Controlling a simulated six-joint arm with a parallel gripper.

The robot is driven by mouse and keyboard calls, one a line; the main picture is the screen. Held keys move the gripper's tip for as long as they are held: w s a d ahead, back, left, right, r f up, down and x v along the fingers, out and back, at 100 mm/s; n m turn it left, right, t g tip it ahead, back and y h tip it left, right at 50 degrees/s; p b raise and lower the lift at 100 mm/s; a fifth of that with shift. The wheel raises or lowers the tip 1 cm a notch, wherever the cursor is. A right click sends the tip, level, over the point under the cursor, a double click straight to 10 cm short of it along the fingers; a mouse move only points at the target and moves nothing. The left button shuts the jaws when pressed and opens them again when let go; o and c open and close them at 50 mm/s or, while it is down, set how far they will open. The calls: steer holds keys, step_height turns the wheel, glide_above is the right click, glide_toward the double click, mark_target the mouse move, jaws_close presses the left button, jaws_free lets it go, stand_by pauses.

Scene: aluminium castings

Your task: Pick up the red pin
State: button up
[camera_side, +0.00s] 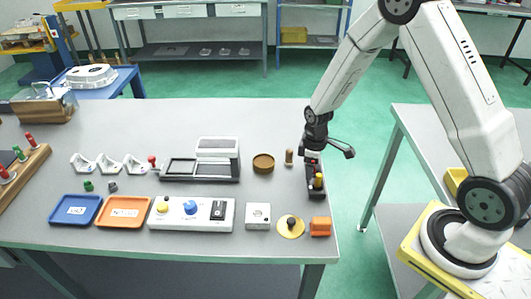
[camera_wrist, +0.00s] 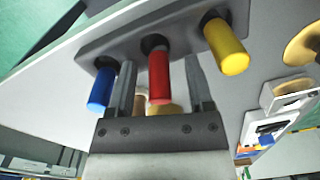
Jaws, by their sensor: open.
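The red pin (camera_wrist: 159,78) stands in the middle of a dark holder (camera_wrist: 180,22), between a blue pin (camera_wrist: 102,88) and a yellow pin (camera_wrist: 226,47). My gripper (camera_wrist: 160,65) is open, with one finger on each side of the red pin. The left finger is between the blue and red pins, the right one between red and yellow. I cannot tell whether either finger touches the red pin. In the side view, my gripper (camera_side: 313,160) is down over the far part of the holder (camera_side: 316,193). The yellow pin (camera_side: 318,181) shows there; the blue pin is hidden.
A wooden peg (camera_side: 289,157) and a brown round dish (camera_side: 263,163) stand left of the holder. An orange block (camera_side: 320,227) and a yellow disc (camera_side: 291,228) lie in front. The table's right edge is close to the holder. Blue (camera_side: 57,217) and orange trays (camera_side: 104,220) are far left.

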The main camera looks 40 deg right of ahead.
jaws_close()
steer(key=shift+r, duration=0.2)
stand_by(0.4)
steer(key=shift+r, duration=0.45)
steer(key=s+a+r, duration=0.2)
steer(key=s+r, duration=0.9)
steer(key=s, duration=0.3)
steer(key=shift+r, duration=0.35)
